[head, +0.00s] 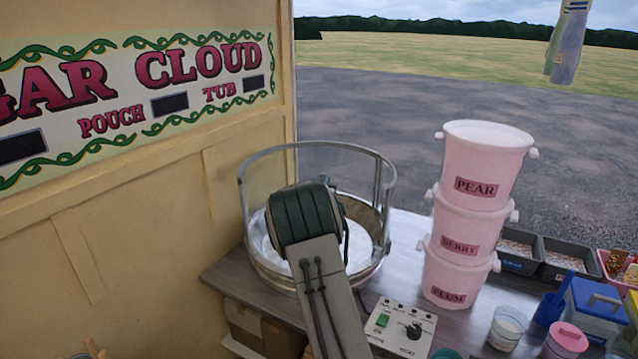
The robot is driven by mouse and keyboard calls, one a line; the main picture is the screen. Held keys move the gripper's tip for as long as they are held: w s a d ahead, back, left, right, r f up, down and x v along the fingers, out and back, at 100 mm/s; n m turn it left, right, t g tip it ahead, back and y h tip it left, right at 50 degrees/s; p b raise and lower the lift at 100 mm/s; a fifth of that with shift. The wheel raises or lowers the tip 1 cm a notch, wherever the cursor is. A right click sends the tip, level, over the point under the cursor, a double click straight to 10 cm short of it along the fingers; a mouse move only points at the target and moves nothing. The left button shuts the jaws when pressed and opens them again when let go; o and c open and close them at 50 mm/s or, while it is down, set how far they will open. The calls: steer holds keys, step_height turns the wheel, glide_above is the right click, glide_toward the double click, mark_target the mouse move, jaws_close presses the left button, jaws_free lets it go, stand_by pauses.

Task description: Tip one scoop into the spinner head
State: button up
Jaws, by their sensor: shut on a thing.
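The candyfloss spinner's round metal bowl (376,264) stands on the counter, with a raised guard ring around it. Part of its pale inside shows. My grey and green arm link crosses in front of the bowl and hides its middle, so I cannot make out the spinner head. My gripper is not in view, and I see no scoop. A control box (402,325) with a green switch and a black knob sits on the counter right of my arm.
Three stacked pink tubs (471,205), labelled PEAR, BERRY and PLUM, stand right of the bowl. A jar (507,328), a blue box (596,308) and dark trays (570,262) crowd the right. A yellow sign wall (150,220) bounds the left. Clear bags (567,45) hang top right.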

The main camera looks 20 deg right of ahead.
steer(key=p+x, duration=0.2)
steer(key=x, duration=0.3)
steer(key=s+d+f+m+b, duration=0.2)
steer(key=f+m+b, duration=0.5)
steer(key=b, duration=0.8)
steer(key=s+d+f+m+b, duration=0.2)
steer(key=f+m+b, duration=0.6)
steer(key=m+b, duration=0.5)
steer(key=shift+d+b, duration=0.6)
steer(key=shift+b, duration=0.4)
